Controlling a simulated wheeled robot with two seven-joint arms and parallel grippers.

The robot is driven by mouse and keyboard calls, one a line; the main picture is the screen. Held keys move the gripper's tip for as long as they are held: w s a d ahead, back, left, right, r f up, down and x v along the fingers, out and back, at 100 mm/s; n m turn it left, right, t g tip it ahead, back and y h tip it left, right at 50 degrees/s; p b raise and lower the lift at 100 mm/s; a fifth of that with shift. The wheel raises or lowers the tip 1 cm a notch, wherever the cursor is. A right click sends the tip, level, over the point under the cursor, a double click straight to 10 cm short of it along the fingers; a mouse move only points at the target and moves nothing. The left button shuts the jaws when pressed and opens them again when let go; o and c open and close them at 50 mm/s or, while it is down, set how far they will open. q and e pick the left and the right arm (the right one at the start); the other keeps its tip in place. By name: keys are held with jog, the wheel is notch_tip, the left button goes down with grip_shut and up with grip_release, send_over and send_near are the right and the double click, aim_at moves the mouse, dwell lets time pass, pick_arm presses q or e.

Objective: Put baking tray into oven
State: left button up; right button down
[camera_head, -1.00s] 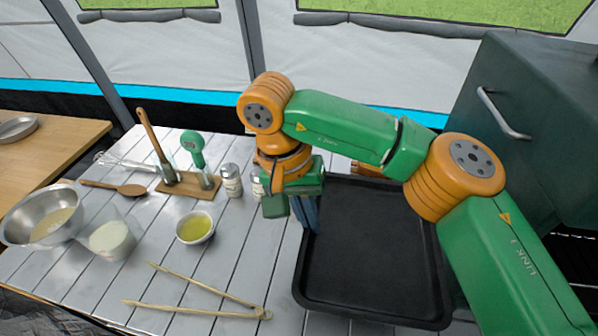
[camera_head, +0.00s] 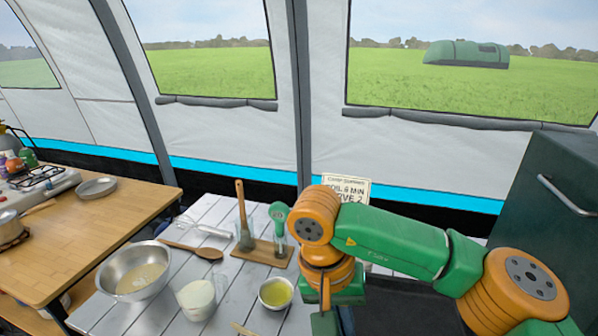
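The black baking tray (camera_head: 405,308) lies on the slatted metal table at the lower right. Only its far part shows beneath my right arm; the rest is cut off by the bottom edge. My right gripper (camera_head: 334,322) is at the bottom edge beside the tray's left side, with its fingertips out of view. I cannot tell whether it holds the rim. The oven (camera_head: 545,165) is a dark grey-green box at the right with a metal bar handle (camera_head: 567,196); its opening is not visible. My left gripper is not in view.
A wooden table (camera_head: 90,225) with a stove stands at the left.

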aim_at(378, 332)
jog(key=shift+n, duration=0.6)
jog(key=d, duration=0.1)
jog(key=s+d+p, duration=0.1)
jog(key=d, duration=0.1)
jog(key=d+r+p, duration=0.1)
jog(key=shift+s+d, duration=0.15)
jog(key=shift+d, duration=0.1)
jog(key=shift+n+t, duration=0.3)
jog(key=shift+n, duration=0.4)
jog(key=s+d, duration=0.1)
jog(key=s+d+p, duration=0.1)
jog(key=d, duration=0.1)
jog(key=s+d+p, duration=0.1)
jog(key=shift+s+d+r, duration=0.25)
jog(key=shift+r, duration=0.1)
jog(key=shift+s+d+f, duration=0.1)
jog(key=shift+d, duration=0.05)
jog(key=shift+a+f, duration=0.1)
jog(key=shift+a, duration=0.15)
jog(key=shift+d, duration=0.1)
